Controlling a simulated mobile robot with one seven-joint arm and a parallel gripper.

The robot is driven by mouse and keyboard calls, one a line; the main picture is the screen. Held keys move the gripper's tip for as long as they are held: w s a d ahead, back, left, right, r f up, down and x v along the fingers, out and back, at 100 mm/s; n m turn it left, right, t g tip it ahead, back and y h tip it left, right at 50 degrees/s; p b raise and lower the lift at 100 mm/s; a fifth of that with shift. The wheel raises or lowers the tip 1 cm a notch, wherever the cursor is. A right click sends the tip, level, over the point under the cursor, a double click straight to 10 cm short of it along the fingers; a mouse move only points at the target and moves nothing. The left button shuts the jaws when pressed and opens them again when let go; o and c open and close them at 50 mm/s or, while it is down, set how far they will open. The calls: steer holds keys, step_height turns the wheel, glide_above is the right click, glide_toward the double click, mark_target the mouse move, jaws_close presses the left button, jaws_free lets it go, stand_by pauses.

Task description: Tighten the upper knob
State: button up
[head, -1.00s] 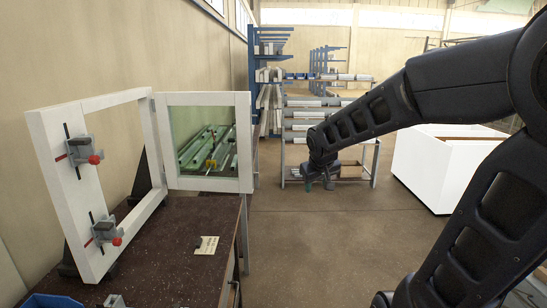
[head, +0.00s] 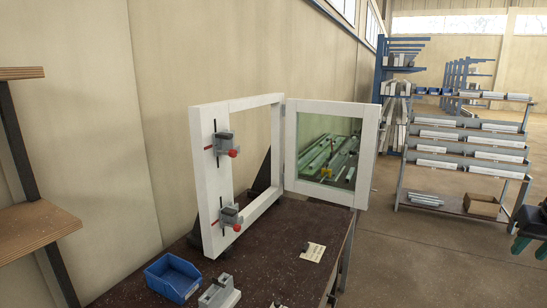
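A white window frame (head: 211,228) stands upright on the dark bench. Its glazed sash (head: 328,197) is swung open to the right. The upper clamp (head: 221,141) is grey, sits on the frame's left upright, and has a red upper knob (head: 234,152). A similar lower clamp (head: 228,213) with a red knob (head: 238,228) sits below it. My gripper (head: 529,246) is partly in view at the right edge, far from both knobs. Its two greenish fingers appear apart, with nothing seen between them.
A blue bin (head: 172,279) and a grey block-like part (head: 219,293) lie on the bench's front. A small paper tag (head: 313,252) lies right of the frame. Wooden shelves (head: 36,228) stand at left. A profile rack (head: 465,165) stands behind; the floor right of the bench is open.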

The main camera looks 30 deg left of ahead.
steer(key=w+a+r+n+g+y, duration=0.1)
steer(key=w+a+r+n+y, duration=0.1)
steer(key=w+a, duration=0.35)
steer(key=w+a+r+n+y, duration=0.1)
steer(key=w+a+r+y, duration=0.1)
steer(key=a, duration=0.6)
steer(key=n+g+y, duration=0.8)
steer(key=g+y, duration=0.1)
steer(key=y, duration=0.1)
glide_toward(236, 153)
steer(key=x, duration=1.1)
steer(key=c, duration=0.7)
